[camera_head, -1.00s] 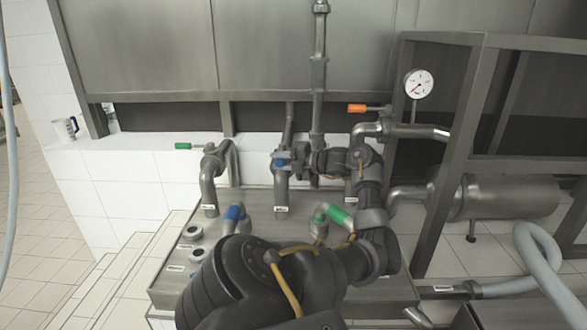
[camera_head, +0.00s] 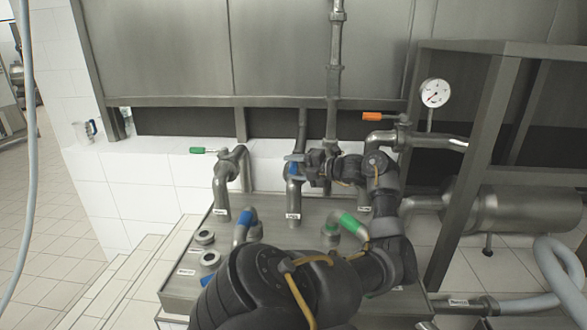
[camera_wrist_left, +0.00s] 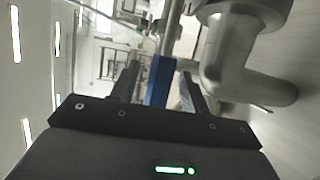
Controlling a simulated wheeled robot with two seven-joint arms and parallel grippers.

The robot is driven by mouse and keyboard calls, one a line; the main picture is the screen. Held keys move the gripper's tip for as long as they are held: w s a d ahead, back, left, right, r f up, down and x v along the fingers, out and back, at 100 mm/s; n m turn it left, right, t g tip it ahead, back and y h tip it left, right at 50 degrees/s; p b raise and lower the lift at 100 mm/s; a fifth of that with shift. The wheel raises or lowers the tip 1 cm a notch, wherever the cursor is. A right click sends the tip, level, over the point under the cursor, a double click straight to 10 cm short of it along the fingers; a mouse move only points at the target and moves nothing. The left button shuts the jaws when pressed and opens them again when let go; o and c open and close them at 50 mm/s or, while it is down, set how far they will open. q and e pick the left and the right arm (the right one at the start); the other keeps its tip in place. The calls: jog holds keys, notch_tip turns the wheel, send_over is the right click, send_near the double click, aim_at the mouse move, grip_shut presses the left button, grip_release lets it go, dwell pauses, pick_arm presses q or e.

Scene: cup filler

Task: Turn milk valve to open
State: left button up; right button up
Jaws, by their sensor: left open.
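Three valve pipes with coloured handles stand along the back of the steel platform; their small labels are too small to read. The middle pipe (camera_head: 293,205) has a blue handle (camera_head: 292,170). The left pipe has a green handle (camera_head: 197,150) and the right one an orange handle (camera_head: 371,117). My left gripper (camera_head: 296,161) is at the middle valve, partly covering it. In the left wrist view the blue handle (camera_wrist_left: 159,82) lies between the two open fingers (camera_wrist_left: 157,88); I cannot tell whether they touch it. My right gripper is not in view.
A steel platform (camera_head: 180,285) carries bent pipes with a blue band (camera_head: 245,222) and a green band (camera_head: 352,224). A pressure gauge (camera_head: 435,92) and a steel frame (camera_head: 485,145) stand at the right. A glass mug (camera_head: 88,131) sits on the ledge. Tiled floor is clear at left.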

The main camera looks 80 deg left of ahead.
pick_arm(q)
jog(key=b+v, duration=0.2)
jog(key=v, duration=0.8)
jog(key=shift+w+b, duration=0.25)
jog(key=shift+b, duration=0.05)
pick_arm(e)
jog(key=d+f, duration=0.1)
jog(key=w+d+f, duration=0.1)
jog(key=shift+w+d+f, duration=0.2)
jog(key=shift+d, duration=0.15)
pick_arm(q)
jog(key=shift+d+r, duration=0.1)
jog(key=shift+d, duration=0.05)
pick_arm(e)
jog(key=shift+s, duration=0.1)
